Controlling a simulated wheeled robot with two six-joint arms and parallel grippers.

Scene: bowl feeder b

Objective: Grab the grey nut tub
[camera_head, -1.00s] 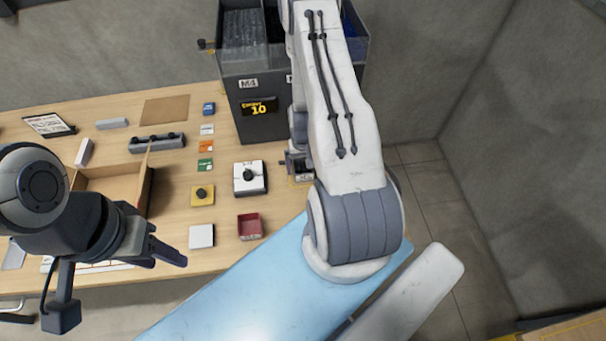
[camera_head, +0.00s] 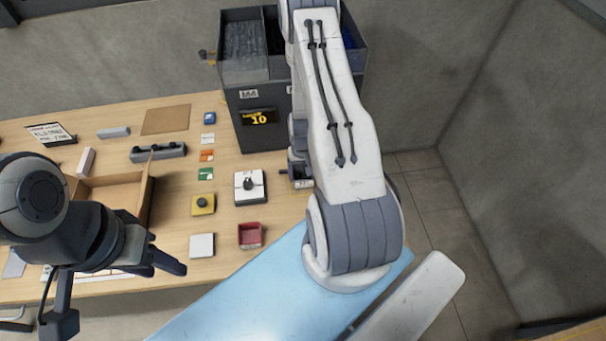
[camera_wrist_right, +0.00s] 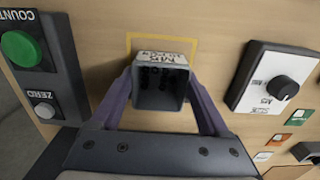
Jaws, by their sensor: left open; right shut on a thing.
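The grey nut tub (camera_wrist_right: 160,88) is between the two fingers of my right gripper (camera_wrist_right: 163,98) in the right wrist view. The gripper is shut on its sides. The tub has a white label on its far rim and dark nuts inside. It sits over a yellow outlined square on the table; I cannot tell whether it is touching the table. In the head view the tub (camera_head: 302,183) shows only in part beside my right arm, which hides most of the gripper. My left gripper (camera_head: 167,267) is open and empty above the table's front left.
A red tray (camera_head: 250,235) and a cardboard box (camera_head: 115,195) lie further left.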

